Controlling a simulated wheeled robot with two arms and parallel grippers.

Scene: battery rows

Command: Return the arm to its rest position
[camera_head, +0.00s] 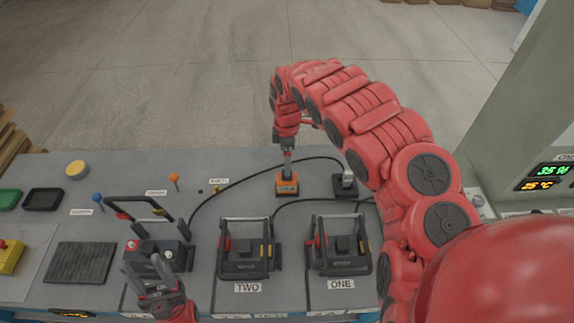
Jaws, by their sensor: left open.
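My left gripper (147,272) is at the lower left, open, with its two fingers apart and nothing between them. It is in front of a dark battery unit with a raised handle (138,208), and overlaps its front in the picture. My right arm (372,120) arches in from the right over the bench and bends down at the back. Its gripper (287,158) points down at an orange and black block (287,184). The fingers are too small to tell whether they are shut on it or just above it.
Battery units marked TWO (245,250) and ONE (340,248) stand on the grey bench (225,165). Black cables run behind them to a small connector (346,184). A black mat (80,262), knobs and coloured blocks are at left. A grey post with a display (548,172) stands at right.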

